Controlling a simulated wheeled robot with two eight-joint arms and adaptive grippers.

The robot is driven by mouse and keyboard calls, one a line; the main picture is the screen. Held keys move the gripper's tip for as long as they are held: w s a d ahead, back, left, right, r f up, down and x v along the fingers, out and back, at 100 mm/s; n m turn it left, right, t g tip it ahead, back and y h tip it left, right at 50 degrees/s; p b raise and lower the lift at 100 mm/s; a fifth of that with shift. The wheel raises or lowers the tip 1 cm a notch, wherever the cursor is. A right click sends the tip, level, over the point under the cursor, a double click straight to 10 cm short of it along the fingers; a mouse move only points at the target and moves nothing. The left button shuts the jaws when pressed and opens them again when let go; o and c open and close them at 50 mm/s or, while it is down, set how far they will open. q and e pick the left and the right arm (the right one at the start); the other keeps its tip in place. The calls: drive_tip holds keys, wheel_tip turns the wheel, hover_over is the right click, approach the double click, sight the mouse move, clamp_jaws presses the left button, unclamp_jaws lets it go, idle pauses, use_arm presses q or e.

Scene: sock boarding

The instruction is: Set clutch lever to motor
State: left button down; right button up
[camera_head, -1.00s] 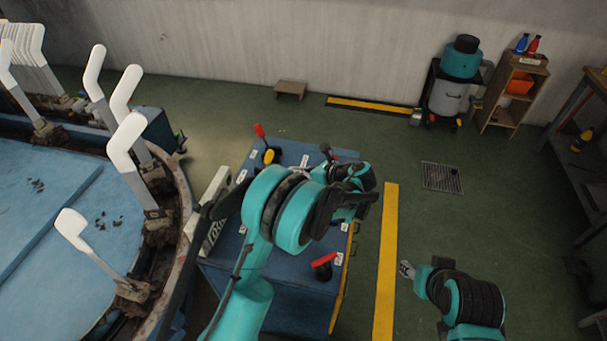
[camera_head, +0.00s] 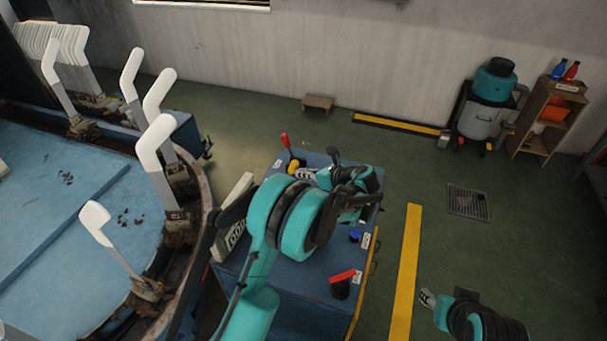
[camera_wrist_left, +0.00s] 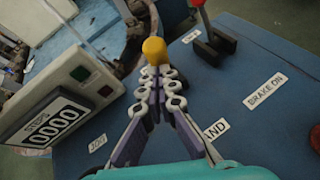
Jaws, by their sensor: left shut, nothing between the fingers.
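A yellow knob (camera_head: 293,166) tops a lever on the blue cabinet (camera_head: 318,303). In the left wrist view the yellow knob (camera_wrist_left: 154,50) stands just beyond my fingertips; whether they touch it I cannot tell. My left gripper (camera_head: 306,173) is shut and empty; its fingers meet in the left wrist view (camera_wrist_left: 157,85). A label reading HAND (camera_wrist_left: 215,130) is partly covered by a finger. No readable MOTOR label shows. My right gripper (camera_head: 428,298) hangs at the lower right, away from the cabinet, too small to judge its jaws.
A red-handled lever (camera_wrist_left: 204,30) stands close by the yellow knob, with a BRAKE ON label (camera_wrist_left: 265,91) nearby. A counter box (camera_wrist_left: 62,110) with green and red buttons is left of my fingers. Another red handle (camera_head: 342,276) is at the cabinet's front. White sock boards (camera_head: 155,140) ring the left machine.

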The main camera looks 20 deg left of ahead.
sight(291, 168)
use_arm(q)
drive_tip(key=shift+a+r+h+p, duration=0.3)
drive_tip(key=shift+p, duration=0.05)
drive_tip(key=shift+a+r+n+g+h+p, duration=0.3)
drive_tip(key=shift+a+r+h+p, duration=0.45)
drive_tip(key=shift+a+p, duration=0.3)
drive_tip(key=a+h+p, duration=0.3)
drive_tip(key=a+h, duration=0.1)
drive_tip(key=a, duration=0.2)
drive_tip(key=shift+a+r+n, duration=0.25)
drive_tip(key=shift+a+n, duration=0.05)
drive_tip(key=shift+n, duration=0.1)
drive_tip(key=shift+w+a+h, duration=0.1)
drive_tip(key=shift+h, duration=0.15)
